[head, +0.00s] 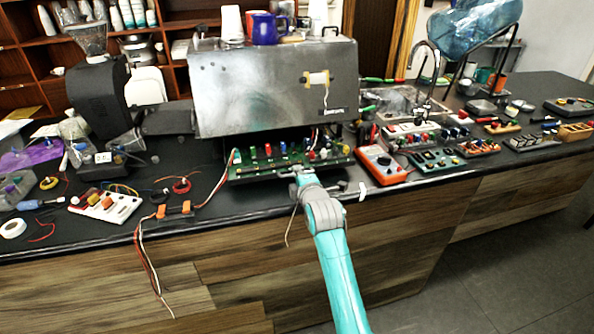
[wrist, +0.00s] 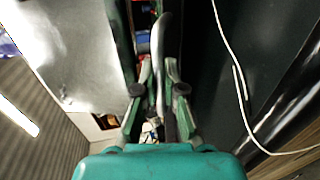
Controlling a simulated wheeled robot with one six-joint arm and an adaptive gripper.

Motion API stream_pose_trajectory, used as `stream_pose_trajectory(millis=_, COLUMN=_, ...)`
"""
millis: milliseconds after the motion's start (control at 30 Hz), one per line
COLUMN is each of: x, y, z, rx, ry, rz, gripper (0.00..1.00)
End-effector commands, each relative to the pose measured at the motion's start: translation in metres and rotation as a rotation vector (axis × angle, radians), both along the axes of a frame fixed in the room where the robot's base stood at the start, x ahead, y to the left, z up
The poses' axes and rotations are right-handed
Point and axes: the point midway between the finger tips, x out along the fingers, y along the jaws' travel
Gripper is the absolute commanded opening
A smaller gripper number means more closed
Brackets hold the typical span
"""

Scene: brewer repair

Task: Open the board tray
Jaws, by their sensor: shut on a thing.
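The board tray (head: 250,175) is a dark tray with a green circuit board and several coloured components. It lies under the grey metal brewer housing (head: 260,90), and its front part sticks out past the housing onto the counter. My gripper (head: 303,173) is at the tray's front edge, right of its middle. In the wrist view my gripper (wrist: 157,72) is shut on a grey curved handle (wrist: 161,38), which runs between the fingers. The tray's edge (wrist: 122,40) shows beside it. The rear of the tray is hidden under the housing.
An orange multimeter (head: 384,165) and small boards (head: 435,160) stand right of the tray. Left are loose wires, orange connectors (head: 174,209) and a white block (head: 105,207). A blue mug (head: 265,29) stands on the housing. A narrow counter strip in front of the tray is mostly clear.

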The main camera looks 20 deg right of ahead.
Motion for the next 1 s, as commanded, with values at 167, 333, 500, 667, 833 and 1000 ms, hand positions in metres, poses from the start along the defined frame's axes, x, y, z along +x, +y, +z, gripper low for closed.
stream_pose_trajectory(millis=167, x=-0.015, y=0.0, z=-0.001, rx=0.0, ry=0.002, rz=0.0, gripper=0.0)
stream_pose_trajectory(millis=333, x=-0.02, y=0.0, z=-0.001, rx=0.0, ry=0.002, rz=0.0, gripper=0.0)
stream_pose_trajectory(millis=500, x=-0.02, y=0.0, z=-0.001, rx=0.0, ry=0.002, rz=0.0, gripper=0.0)
stream_pose_trajectory(millis=667, x=-0.02, y=0.0, z=-0.001, rx=0.0, ry=0.002, rz=0.0, gripper=0.14)
stream_pose_trajectory(millis=833, x=-0.02, y=0.0, z=-0.001, rx=0.0, ry=0.001, rz=0.0, gripper=0.35)
stream_pose_trajectory(millis=1000, x=-0.02, y=0.0, z=0.0, rx=0.0, ry=0.001, rz=0.0, gripper=0.35)
